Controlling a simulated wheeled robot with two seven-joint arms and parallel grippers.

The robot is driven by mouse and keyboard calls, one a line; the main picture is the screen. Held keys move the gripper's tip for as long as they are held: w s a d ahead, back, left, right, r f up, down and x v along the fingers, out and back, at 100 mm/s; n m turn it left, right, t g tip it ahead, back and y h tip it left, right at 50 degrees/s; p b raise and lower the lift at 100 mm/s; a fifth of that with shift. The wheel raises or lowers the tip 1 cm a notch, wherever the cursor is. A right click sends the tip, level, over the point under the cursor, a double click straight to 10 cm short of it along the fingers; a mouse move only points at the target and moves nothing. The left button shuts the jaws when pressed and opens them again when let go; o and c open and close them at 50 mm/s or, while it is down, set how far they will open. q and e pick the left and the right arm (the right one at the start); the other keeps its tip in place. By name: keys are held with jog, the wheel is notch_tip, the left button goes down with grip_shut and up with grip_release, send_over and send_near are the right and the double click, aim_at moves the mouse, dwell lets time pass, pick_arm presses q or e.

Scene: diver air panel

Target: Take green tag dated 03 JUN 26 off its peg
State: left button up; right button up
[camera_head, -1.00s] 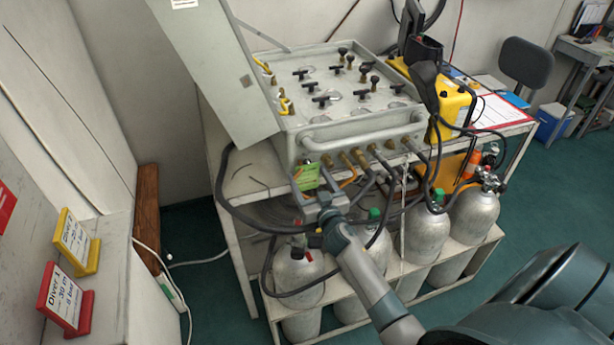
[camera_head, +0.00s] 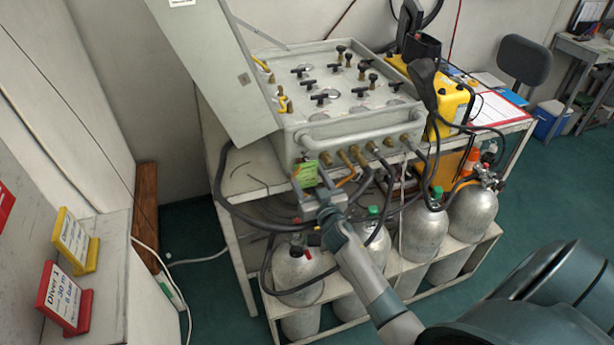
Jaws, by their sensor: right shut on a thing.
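The green tag (camera_head: 306,173) shows at the front left of the grey air panel (camera_head: 360,127), just below the panel's front edge. Its writing is too small to read, and its peg cannot be made out. My right gripper (camera_head: 304,190) reaches up from below right and is shut on the green tag, at the tag's lower part. I cannot tell whether the tag still hangs on its peg. My left gripper is not in view.
Brass fittings and black hoses (camera_head: 225,200) crowd around the gripper. Grey cylinders (camera_head: 297,268) stand on the rack below. The panel's open lid (camera_head: 215,70) leans at the left. A yellow case (camera_head: 450,105) stands at the right. Red and yellow signs (camera_head: 62,297) stand at far left.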

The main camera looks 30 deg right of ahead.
jog(key=shift+r, duration=0.15)
jog(key=shift+r, duration=0.1)
jog(key=b+v, duration=0.4)
jog(key=v, duration=1.4)
